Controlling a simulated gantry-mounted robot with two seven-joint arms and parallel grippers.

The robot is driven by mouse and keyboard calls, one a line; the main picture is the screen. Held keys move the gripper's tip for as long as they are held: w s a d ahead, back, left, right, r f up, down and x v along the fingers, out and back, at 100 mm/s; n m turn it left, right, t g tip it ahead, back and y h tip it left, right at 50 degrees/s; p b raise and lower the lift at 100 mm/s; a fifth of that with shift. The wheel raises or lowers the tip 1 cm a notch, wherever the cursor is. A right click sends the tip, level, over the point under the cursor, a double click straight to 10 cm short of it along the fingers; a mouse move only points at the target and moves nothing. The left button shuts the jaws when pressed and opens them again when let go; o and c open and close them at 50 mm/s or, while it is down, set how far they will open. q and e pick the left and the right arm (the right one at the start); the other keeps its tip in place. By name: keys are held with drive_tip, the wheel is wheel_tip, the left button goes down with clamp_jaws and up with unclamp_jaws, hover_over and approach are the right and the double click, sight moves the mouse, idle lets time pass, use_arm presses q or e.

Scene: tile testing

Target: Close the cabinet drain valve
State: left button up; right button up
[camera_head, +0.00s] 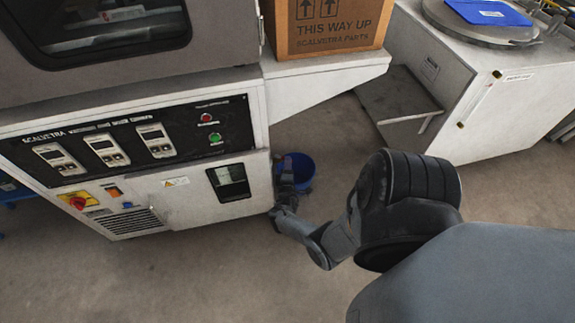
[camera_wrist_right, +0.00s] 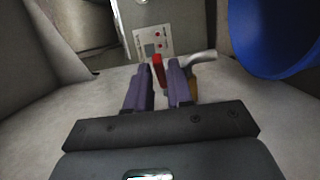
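The cabinet drain valve shows in the right wrist view as a red lever handle (camera_wrist_right: 158,70) beside a grey metal spout (camera_wrist_right: 199,58) and a brass-coloured part (camera_wrist_right: 193,88). My right gripper (camera_wrist_right: 163,66) has its two dark fingers on either side of the red handle, which nearly fills the gap between the tips. I cannot tell whether the fingers press on it. In the head view the right gripper (camera_head: 287,188) is low at the lower right side of the machine cabinet (camera_head: 190,205), and the valve is hidden there. My left gripper is not in view.
A blue bucket (camera_head: 300,170) stands on the floor by the cabinet; it also shows close at the right in the wrist view (camera_wrist_right: 275,35). A cardboard box (camera_head: 335,25) sits on the shelf above. The front floor is clear.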

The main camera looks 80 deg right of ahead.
drive_tip(key=shift+a, duration=0.1)
drive_tip(key=s+a+p, duration=0.1)
drive_tip(key=a+p, duration=0.2)
drive_tip(key=a, duration=0.7)
drive_tip(key=shift+a, duration=0.3)
